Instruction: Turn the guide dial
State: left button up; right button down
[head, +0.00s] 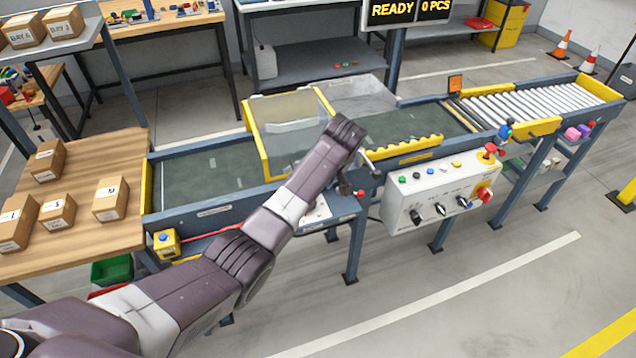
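A light grey control box (408,210) hangs on the front of the conveyor. Its front face carries several black knobs, including a left knob (415,216), a middle knob (440,210) and a right knob (462,202). The labels are too small to read, so I cannot tell which one is the guide dial. My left arm reaches in from the lower left. My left gripper (362,178) is just left of the box, near a small red-tipped part (360,193) at the conveyor edge. Its fingers are small and partly hidden by the wrist. My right gripper is out of view.
The conveyor (200,172) runs across the view, with a clear yellow-framed guard (290,125) behind my arm and rollers (540,98) at right. A red emergency button (490,149) tops the box. Cartons sit on a wooden table (85,175) at left. The front floor is clear.

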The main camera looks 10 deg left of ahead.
pick_arm(q)
jog(key=v, duration=0.3)
jog(key=shift+r, duration=0.25)
jog(key=shift+s, duration=0.1)
